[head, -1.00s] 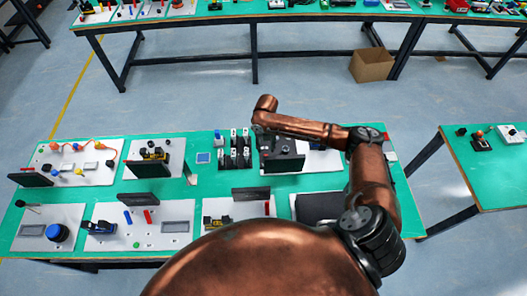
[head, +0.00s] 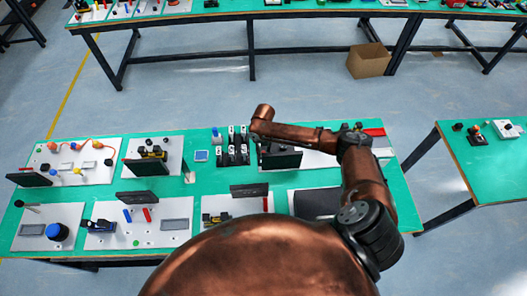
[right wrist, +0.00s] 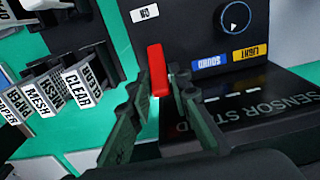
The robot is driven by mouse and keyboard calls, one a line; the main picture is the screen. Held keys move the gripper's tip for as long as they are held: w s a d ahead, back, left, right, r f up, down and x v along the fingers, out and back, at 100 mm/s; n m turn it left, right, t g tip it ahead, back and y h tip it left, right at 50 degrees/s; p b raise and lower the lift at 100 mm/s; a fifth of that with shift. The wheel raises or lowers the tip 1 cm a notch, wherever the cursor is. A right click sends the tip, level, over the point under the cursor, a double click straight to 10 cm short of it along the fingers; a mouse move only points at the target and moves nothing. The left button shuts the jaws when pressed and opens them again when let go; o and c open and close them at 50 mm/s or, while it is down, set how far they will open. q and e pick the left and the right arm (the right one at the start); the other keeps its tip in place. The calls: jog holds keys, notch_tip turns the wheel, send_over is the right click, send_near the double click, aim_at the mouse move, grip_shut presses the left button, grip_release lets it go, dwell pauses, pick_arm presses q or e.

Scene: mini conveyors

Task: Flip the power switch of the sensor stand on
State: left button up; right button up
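The sensor stand is a black box with a dial (right wrist: 235,16), a white ON label (right wrist: 145,14) and blue SOUND and yellow LIGHT labels. Its red power switch lever (right wrist: 158,70) stands between the two dark fingers of my right gripper (right wrist: 160,84). The fingertips are close to the lever on both sides. I cannot tell whether they touch or clamp it. In the head view the sensor stand (head: 282,160) is a dark panel under my right forearm, and the right gripper is hidden there. My left gripper is not in view.
Upright labelled cards (right wrist: 75,82) stand in a rack just left of the stand; the rack (head: 232,150) also shows in the head view. Other stations crowd the green table (head: 205,178). A second green table (head: 480,185) stands at the right.

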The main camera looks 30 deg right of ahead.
grip_shut()
jog(key=shift+w, duration=0.15)
dwell(0.4)
jog(key=shift+w+d+g+y+b, duration=0.2)
jog(key=shift+w+g+y+b, duration=0.2)
jog(key=shift+g+b, duration=0.45)
jog(key=g+b, duration=0.1)
jog(key=b, duration=0.3)
jog(key=w+g+y+b, duration=0.1)
jog(key=b, duration=0.4)
jog(key=w+d+g+y+b, duration=0.1)
jog(key=g+b, duration=0.1)
jog(key=b, duration=0.2)
jog(key=shift+w+d+r+g+b, duration=0.15)
jog(key=shift+g+b, duration=0.1)
jog(key=shift+b, duration=0.95)
jog(key=shift+r, duration=0.15)
